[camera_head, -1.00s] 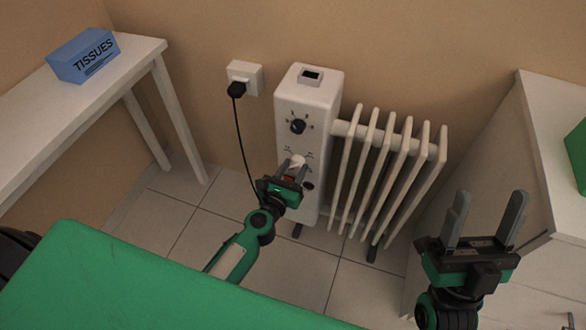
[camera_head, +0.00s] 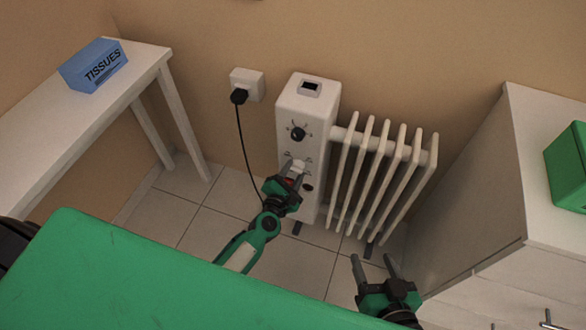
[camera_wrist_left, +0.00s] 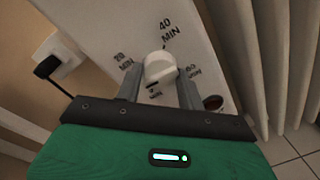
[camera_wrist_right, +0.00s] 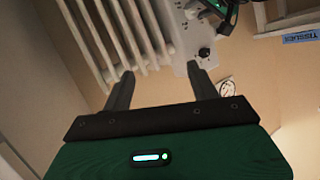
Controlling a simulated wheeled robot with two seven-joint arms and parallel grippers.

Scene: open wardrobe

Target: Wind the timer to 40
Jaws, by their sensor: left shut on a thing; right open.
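The timer is a white knob (camera_wrist_left: 160,67) on the front panel of the white radiator heater (camera_head: 308,105). Labels for 20, 40 and 60 MIN surround it in the left wrist view; 40 MIN is at the top, with a dark tick below it. I cannot clearly read where the knob points. The knob also shows small in the head view (camera_head: 298,165). My left gripper (camera_head: 292,174) is shut on the knob, one finger on each side; it also shows in the left wrist view (camera_wrist_left: 157,82). My right gripper (camera_head: 375,266) is open and empty, apart from the heater.
A black knob (camera_head: 298,134) sits above the timer. Heater fins (camera_head: 385,180) are to the right. A wall socket (camera_head: 246,84) with a plug and cord is left. A white table (camera_head: 120,95) holds a tissue box (camera_head: 93,65). A white cabinet (camera_head: 465,190) stands right, with a green box (camera_head: 570,165).

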